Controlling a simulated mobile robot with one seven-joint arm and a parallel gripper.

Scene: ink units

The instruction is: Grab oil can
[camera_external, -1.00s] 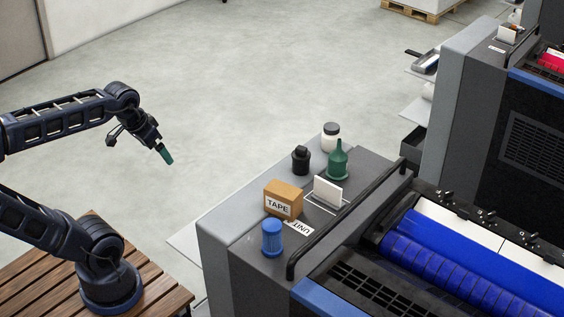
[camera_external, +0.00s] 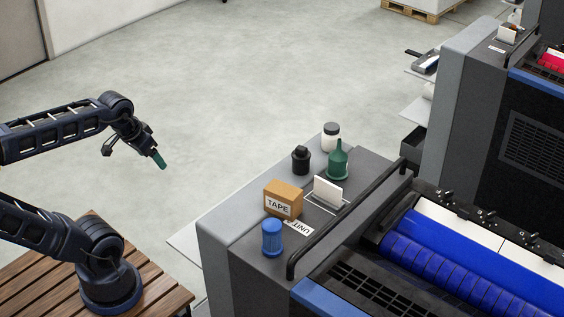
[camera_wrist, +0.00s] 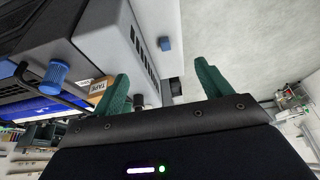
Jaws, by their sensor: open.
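The green oil can (camera_external: 338,161), with a narrow spout on top, stands upright on the grey top of the printing machine, towards its back end. My gripper (camera_external: 160,161) is in the air over the floor, far to the left of the can and not touching anything. Its green fingers are spread apart and empty in the wrist view (camera_wrist: 164,85). I cannot make out the oil can in the wrist view.
A black bottle (camera_external: 300,160) and a white jar (camera_external: 331,137) stand close to the can. A tape box (camera_external: 283,196), a blue canister (camera_external: 272,239) and a white card (camera_external: 328,191) are nearer. A black rail (camera_external: 340,222) runs along the machine's top.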

